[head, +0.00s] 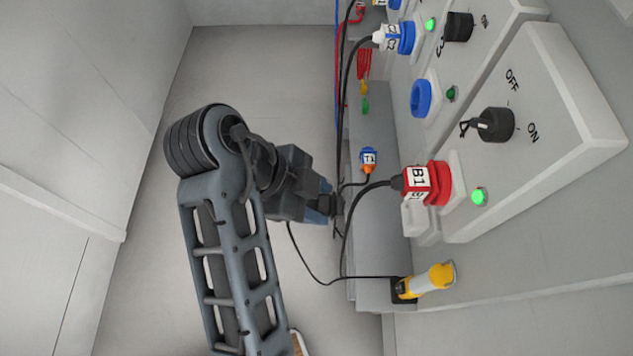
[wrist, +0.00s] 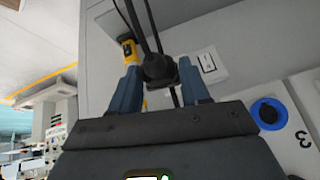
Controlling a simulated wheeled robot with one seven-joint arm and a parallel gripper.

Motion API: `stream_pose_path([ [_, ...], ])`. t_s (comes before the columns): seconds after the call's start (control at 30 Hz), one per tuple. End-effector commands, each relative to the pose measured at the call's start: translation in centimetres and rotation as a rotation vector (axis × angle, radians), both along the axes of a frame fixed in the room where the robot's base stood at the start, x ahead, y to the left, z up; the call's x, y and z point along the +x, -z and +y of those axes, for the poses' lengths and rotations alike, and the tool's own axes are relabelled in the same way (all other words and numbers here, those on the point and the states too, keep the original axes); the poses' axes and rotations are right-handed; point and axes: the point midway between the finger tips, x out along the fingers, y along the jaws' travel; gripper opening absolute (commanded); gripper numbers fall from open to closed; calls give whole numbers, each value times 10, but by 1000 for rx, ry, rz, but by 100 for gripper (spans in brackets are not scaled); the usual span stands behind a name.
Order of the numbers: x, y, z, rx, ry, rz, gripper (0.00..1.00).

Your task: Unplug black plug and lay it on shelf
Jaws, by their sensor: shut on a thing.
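My gripper (wrist: 162,88) is shut on the black plug (wrist: 160,69), which sits between its two blue-grey fingers in the wrist view. Black cables run up from the plug there. In the head view my gripper (head: 328,205) is beside the grey shelf (head: 378,245) at its left, and the plug is a small dark shape at the fingertips. Whether it touches the shelf is unclear. A white wall plate (wrist: 206,66) shows behind the plug in the wrist view, apart from it in the picture.
A blue-and-orange plug (head: 368,161) is near the shelf's far end. A red B1 plug (head: 428,184) sits in the panel with a black cable hanging. A yellow connector (head: 428,281) is at the near end. A blue socket (head: 421,98) and black switches (head: 492,125) line the wall.

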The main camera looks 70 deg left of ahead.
Motion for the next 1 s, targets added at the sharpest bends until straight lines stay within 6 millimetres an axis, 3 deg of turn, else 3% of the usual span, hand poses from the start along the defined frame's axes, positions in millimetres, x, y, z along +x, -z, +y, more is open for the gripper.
stream_pose_path([
  [0.17, 0, 0, 0, 0, 0, 0, 9],
  [1.0, -12, -1, 5, 0, -1, 1, 9],
])
